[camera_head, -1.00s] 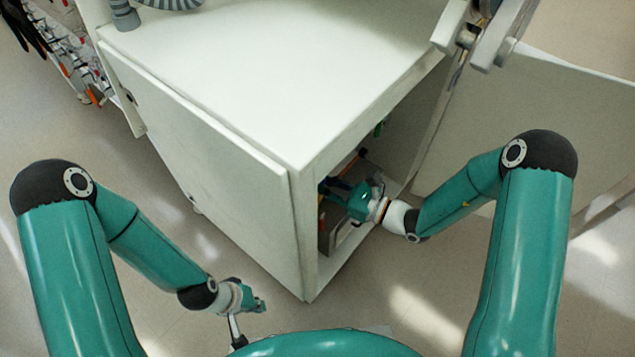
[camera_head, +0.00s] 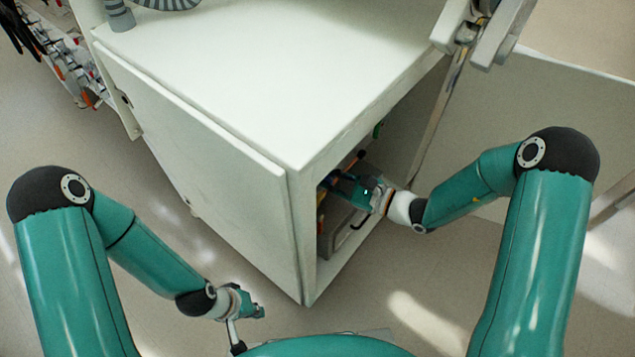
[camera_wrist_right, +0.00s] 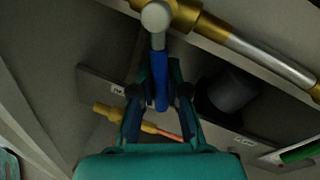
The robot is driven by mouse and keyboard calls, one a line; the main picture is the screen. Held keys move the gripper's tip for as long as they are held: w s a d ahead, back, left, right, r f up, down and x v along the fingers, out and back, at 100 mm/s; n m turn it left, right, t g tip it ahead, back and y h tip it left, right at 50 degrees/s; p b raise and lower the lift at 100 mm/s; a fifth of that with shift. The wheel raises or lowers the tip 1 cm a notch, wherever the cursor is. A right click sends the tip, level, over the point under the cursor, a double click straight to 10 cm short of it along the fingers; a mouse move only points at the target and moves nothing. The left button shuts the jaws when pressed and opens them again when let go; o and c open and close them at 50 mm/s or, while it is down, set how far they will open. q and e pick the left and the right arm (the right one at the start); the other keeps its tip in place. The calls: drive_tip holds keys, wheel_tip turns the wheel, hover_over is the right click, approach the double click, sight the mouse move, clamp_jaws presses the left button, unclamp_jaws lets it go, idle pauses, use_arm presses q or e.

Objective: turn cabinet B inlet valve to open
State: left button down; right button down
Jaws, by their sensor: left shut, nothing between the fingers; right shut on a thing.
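The valve in the right wrist view has a brass body (camera_wrist_right: 185,14) on a pipe, a round grey hub and a blue lever handle (camera_wrist_right: 160,80). The lever points down in that picture. My right gripper (camera_wrist_right: 160,92) is shut on the blue lever, one finger on each side of it. In the head view my right gripper (camera_head: 340,184) reaches inside the open cabinet (camera_head: 309,235), and the valve there is mostly hidden. My left gripper (camera_head: 252,312) is shut and empty, low in front of the cabinet's left panel.
A yellow fitting with a red handle (camera_wrist_right: 168,134), a dark round part (camera_wrist_right: 232,92) and a green handle (camera_wrist_right: 302,151) are near the blue lever. Small labels are unreadable. An open door panel (camera_head: 545,120) stands to the right. Clear floor lies in front.

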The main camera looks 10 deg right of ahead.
drive_tip(key=shift+w+d+r+n+h+b, duration=0.15)
drive_tip(key=shift+d+n+b, duration=0.15)
drive_tip(key=shift+n, duration=0.25)
drive_tip(key=shift+w+d+n+h+b, duration=0.1)
drive_tip(key=shift+d+n+h+b, duration=0.15)
drive_tip(key=shift+n, duration=0.3)
drive_tip(key=c, duration=1.6)
unclamp_jaws()
drive_tip(key=o, duration=0.4)
drive_tip(key=shift+r, duration=0.1)
drive_tip(key=shift+o, duration=0.2)
drive_tip(key=v, duration=1.2)
